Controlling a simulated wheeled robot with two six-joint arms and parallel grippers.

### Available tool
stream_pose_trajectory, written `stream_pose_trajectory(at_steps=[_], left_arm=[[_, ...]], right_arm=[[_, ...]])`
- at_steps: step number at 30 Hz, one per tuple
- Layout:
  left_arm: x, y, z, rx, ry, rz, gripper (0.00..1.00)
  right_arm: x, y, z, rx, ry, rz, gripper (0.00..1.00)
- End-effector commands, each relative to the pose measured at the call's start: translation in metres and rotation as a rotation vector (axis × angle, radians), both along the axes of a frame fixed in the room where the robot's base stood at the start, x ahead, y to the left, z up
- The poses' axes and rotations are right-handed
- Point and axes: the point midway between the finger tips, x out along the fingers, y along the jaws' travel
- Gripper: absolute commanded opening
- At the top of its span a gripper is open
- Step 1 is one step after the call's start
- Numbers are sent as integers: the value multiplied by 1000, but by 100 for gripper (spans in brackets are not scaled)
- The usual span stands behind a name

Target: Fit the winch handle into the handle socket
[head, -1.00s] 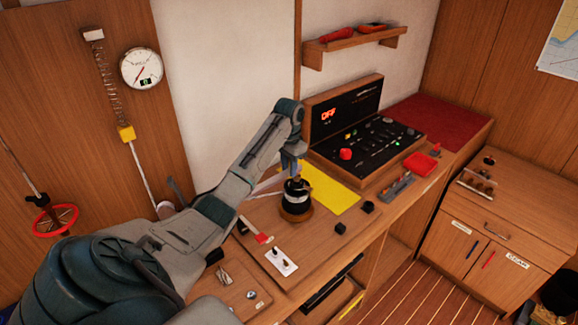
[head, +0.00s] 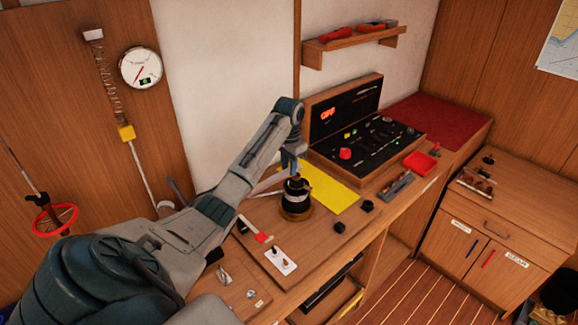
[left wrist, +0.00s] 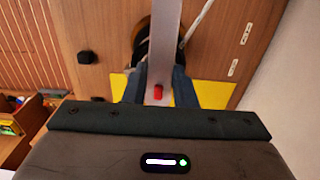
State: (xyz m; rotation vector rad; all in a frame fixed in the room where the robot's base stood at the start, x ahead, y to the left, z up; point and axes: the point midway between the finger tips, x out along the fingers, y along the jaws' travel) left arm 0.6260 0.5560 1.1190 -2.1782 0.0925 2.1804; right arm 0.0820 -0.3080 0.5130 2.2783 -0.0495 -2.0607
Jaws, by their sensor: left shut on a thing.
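The winch (head: 296,199) is a black drum with a pale band on a round wooden base, standing on the wooden bench. My left gripper (head: 293,165) is just above its top, pointing down. In the left wrist view, its blue fingers (left wrist: 155,92) are shut on the winch handle (left wrist: 165,40), a flat grey bar with a red piece near the fingers. The bar runs up the picture across the dark winch drum (left wrist: 141,48). The handle socket on the winch top is hidden by the handle and gripper. I cannot tell whether handle and socket touch.
A yellow sheet (head: 332,190) lies behind the winch. An open black control panel (head: 370,150) stands further back. Small black blocks (head: 367,206) sit right of the winch. A white switch plate (head: 281,260) and a red-ended lever (head: 262,238) lie in front of it.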

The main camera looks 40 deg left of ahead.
Motion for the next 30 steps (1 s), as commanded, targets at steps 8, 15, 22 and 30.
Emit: stream_pose_trajectory(at_steps=[8, 15, 22, 30], left_arm=[[0, 0, -8, 0, 0, 0, 0], [0, 0, -15, 0, 1, 0, 0], [0, 0, -22, 0, 1, 0, 0], [0, 0, -27, 0, 0, 0, 0]], right_arm=[[0, -5, -1, -5, 0, 1, 36], [0, -6, -2, -6, 0, 1, 36], [0, -6, -4, -6, 0, 1, 36], [0, -4, -4, -5, 0, 1, 36]])
